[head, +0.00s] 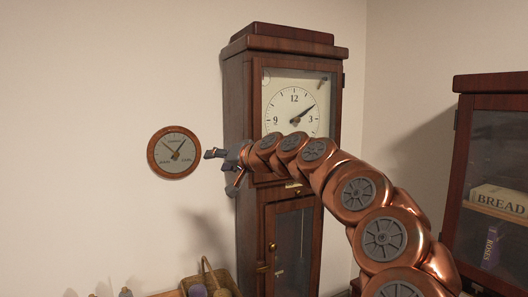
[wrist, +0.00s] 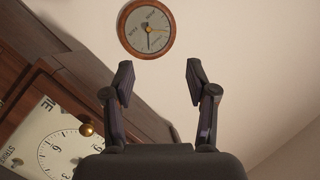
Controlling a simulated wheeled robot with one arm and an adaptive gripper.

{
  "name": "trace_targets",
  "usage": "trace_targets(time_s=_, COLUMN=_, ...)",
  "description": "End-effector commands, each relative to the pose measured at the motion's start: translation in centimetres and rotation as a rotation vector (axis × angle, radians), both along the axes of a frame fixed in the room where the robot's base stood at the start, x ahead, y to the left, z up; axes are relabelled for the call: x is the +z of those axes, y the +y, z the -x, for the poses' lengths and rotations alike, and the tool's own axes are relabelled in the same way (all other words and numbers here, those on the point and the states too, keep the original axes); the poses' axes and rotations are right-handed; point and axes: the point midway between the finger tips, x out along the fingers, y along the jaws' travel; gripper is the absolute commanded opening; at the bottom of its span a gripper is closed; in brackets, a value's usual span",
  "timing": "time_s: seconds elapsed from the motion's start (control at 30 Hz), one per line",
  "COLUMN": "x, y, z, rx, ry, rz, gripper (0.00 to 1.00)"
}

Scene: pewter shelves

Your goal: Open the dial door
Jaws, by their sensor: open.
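The dial door (head: 334,105) is the glazed upper door of a tall dark wood clock, in front of a white dial (head: 293,105) with black numerals. It looks shut. In the wrist view the dial (wrist: 70,145) is at the lower left, with a round brass knob (wrist: 87,129) beside it. My gripper (head: 222,169) is left of the clock case in the head view, apart from the knob. In the wrist view my gripper (wrist: 160,79) has its two fingers spread with nothing between them. My arm hides the dial door's lower part in the head view.
A round wood-rimmed barometer (head: 174,152) hangs on the wall left of my gripper. The clock's lower door (head: 291,245) has its own brass knob. A glazed cabinet (head: 490,95) stands at the right. A basket (head: 208,282) sits low at the front left.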

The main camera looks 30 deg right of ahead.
Motion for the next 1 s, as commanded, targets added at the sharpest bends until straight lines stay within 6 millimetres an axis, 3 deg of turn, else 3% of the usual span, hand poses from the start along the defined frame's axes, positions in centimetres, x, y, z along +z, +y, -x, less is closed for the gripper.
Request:
trace_targets(time_s=0.03, x=0.1, y=-3.6, z=-1.2, rx=-0.066, ry=-0.039, rz=-0.028, gripper=0.57)
trace_targets(time_s=0.2, x=1.1, y=-13.6, z=-2.5, rx=-0.254, ry=-0.144, rz=-0.086, gripper=0.57)
trace_targets(time_s=0.33, x=1.2, y=-18.0, z=-2.4, rx=-0.338, ry=-0.184, rz=-0.104, gripper=0.57)
trace_targets(time_s=0.5, x=1.2, y=-20.0, z=-2.4, rx=-0.376, ry=-0.201, rz=-0.112, gripper=0.57)
trace_targets(time_s=1.0, x=1.2, y=-20.3, z=-5.7, rx=-0.378, ry=-0.199, rz=-0.111, gripper=0.57)
